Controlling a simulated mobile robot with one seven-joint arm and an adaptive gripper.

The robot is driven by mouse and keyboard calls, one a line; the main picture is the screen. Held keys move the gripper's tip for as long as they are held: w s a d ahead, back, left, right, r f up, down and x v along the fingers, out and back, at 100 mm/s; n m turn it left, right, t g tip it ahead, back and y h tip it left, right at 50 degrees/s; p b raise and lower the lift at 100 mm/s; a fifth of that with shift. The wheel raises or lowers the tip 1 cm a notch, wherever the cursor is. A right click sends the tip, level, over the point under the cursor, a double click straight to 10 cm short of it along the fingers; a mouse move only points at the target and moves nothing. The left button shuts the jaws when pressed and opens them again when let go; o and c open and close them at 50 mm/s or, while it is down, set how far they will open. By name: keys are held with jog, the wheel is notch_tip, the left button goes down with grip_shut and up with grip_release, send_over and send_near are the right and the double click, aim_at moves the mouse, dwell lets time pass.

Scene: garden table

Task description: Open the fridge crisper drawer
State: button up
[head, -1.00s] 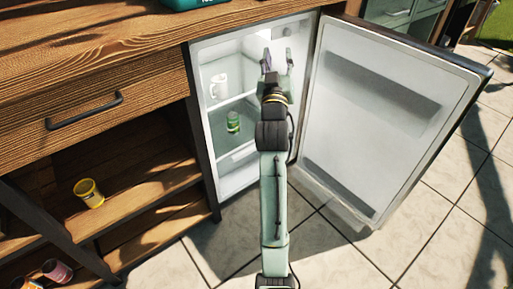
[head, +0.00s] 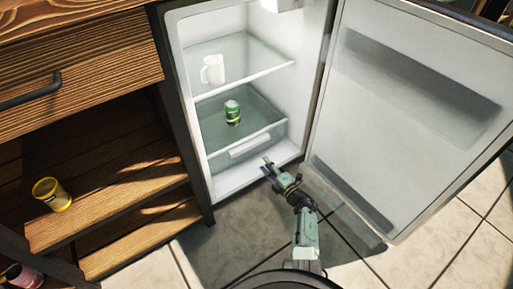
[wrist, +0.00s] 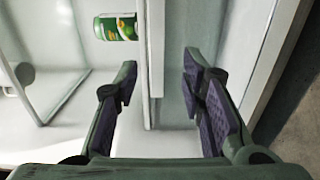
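The fridge (head: 190,150) stands with its door (head: 400,120) swung open to the right. The crisper drawer (head: 250,147) is at the bottom of the compartment, its pale front with a light handle strip facing out. It looks shut. My gripper (head: 266,167) is low at the fridge opening, just in front of and right of the drawer front. In the wrist view my gripper (wrist: 160,80) is open, its two purple-padded fingers spread on either side of a white upright strip (wrist: 155,50). I cannot tell whether this strip is the drawer handle or an edge. Nothing is held.
A white mug (head: 213,69) is on the upper shelf. Wooden shelving (head: 110,215) with a yellow tin (head: 52,194) is left. Tiled floor is clear in front.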

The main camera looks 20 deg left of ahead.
aim_at(251, 147)
jog(key=shift+b+x, duration=2.4)
jog(key=shift+x, duration=2.9)
jog(key=shift+s+r, duration=0.1)
jog(key=shift+r, duration=0.05)
jog(key=shift+c, duration=0.3)
grip_shut()
